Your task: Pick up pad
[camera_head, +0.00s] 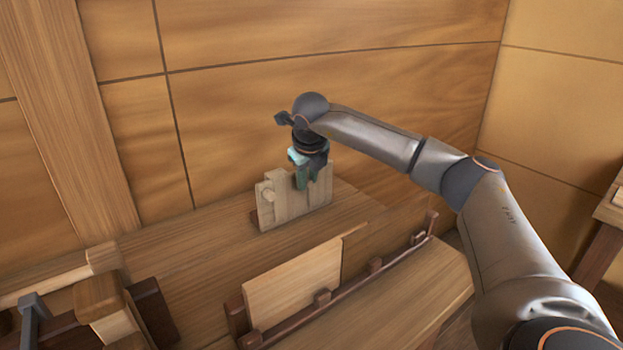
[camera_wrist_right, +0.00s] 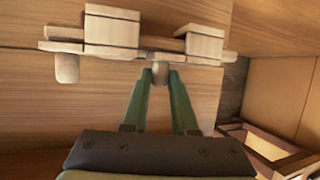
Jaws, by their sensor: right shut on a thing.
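My right gripper (camera_head: 302,184) reaches down to an upright pale wooden board (camera_head: 292,208) on the bench near the back wall. In the right wrist view its green fingertips (camera_wrist_right: 160,78) are shut on a small rounded wooden piece, which I take to be the pad (camera_wrist_right: 160,70). The pad is at the edge of the board assembly (camera_wrist_right: 212,57); I cannot tell whether it is free of it. A similar rounded wooden piece (camera_wrist_right: 66,68) sticks out further left, clear of the fingers. My left gripper is not in view.
A flat wooden panel (camera_head: 293,283) leans in a dark slotted rack (camera_head: 350,283) in front. Wooden blocks and a grey-blue part (camera_head: 33,310) stand at lower left. The bench (camera_head: 190,250) between is clear. The panelled wall (camera_head: 330,75) is close behind.

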